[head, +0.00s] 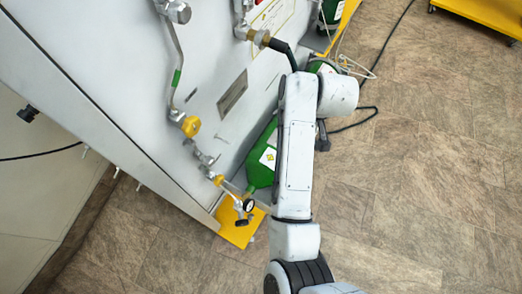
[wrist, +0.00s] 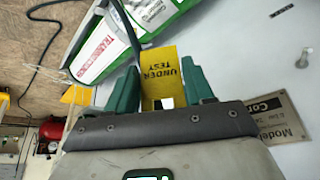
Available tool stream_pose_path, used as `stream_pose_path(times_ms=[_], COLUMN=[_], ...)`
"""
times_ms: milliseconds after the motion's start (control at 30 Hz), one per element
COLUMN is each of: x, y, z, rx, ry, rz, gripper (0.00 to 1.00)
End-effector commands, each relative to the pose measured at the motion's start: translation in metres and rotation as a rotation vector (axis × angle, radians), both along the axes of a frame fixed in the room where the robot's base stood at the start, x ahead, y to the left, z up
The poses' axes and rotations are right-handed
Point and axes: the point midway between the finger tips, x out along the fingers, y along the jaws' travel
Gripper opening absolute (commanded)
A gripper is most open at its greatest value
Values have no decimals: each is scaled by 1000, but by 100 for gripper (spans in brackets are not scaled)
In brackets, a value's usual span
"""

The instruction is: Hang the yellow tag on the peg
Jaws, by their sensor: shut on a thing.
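In the wrist view, the yellow tag (wrist: 160,68), with upside-down black lettering "UNDER TEST", sits between the two green fingers of my gripper (wrist: 161,85). The gripper is shut on it, and the tag's far part sticks out beyond the fingers. A small metal pin, which looks like the peg (wrist: 302,59), stands on the pale panel at the right of the wrist view, apart from the tag. In the head view, the peg (head: 222,138) shows as a small pin on the grey panel. My arm hides the gripper and the tag in the head view.
The grey panel (head: 130,75) carries pipes, a yellow-knobbed valve (head: 191,126) and a nameplate (head: 232,92). A green cylinder (head: 264,158) stands beside it, near a pressure gauge (head: 248,205). A black cable (head: 372,112) lies on the floor. Open floor lies to the right.

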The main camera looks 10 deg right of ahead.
Motion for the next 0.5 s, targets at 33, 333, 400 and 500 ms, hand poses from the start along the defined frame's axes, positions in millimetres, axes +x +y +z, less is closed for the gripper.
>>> stream_pose_path(times_ms=[33, 333, 400, 500], x=[4, -37, -52, -72], y=[11, 80, 91, 103], z=[18, -12, -23, -35], rx=[-4, 0, 4, 8], ry=[5, 1, -3, -7], rz=[72, 422, 471, 521], gripper=[19, 19, 19, 19])
